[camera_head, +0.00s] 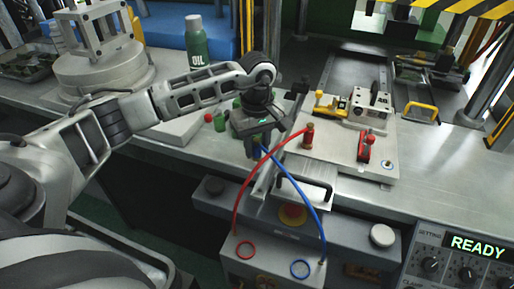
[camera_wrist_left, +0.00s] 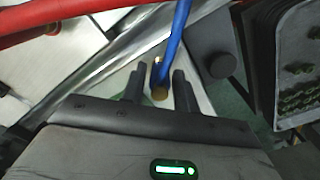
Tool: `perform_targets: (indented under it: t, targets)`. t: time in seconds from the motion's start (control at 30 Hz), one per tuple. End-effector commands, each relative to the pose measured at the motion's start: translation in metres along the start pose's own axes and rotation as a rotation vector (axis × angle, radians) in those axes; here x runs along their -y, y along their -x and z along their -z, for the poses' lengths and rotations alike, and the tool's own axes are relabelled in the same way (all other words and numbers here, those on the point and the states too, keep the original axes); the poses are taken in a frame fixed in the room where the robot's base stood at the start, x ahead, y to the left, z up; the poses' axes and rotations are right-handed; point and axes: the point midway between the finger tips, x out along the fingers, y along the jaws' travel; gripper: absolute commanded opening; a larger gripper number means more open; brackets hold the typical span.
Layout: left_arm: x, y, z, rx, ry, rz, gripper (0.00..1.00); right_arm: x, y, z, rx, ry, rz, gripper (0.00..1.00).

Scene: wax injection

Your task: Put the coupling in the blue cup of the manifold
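The coupling (camera_wrist_left: 160,93) is a small brass end on the blue hose (camera_wrist_left: 179,40). In the left wrist view it lies between the two fingers of my left gripper (camera_wrist_left: 159,82), with a visible gap on each side. My left gripper (camera_head: 256,148) is open and points down at the near edge of the bench in the head view, where it mostly hides the coupling. My right gripper is not in view.
A red clamp (camera_head: 366,148) and a yellow clamp (camera_head: 330,105) stand on the plate. A green oil bottle (camera_head: 196,42) stands behind my arm.

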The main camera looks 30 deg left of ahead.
Motion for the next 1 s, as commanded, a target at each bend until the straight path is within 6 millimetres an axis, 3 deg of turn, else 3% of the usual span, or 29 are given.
perform_targets:
  t: [0.4, 0.67, 0.83, 1.0]
  targets:
    - [-0.001, 0.086, 0.001, -0.003, 0.000, -0.005, 0.30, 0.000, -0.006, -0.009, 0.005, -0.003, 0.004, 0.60]
    - [0.000, 0.110, 0.001, -0.002, 0.040, -0.001, 0.33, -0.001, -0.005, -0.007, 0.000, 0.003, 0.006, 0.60]
    - [0.001, 0.121, 0.002, -0.003, 0.364, -0.001, 0.33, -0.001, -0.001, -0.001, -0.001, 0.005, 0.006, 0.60]
    - [0.003, 0.135, 0.004, -0.003, 0.924, -0.003, 0.33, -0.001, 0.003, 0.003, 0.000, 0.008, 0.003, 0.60]
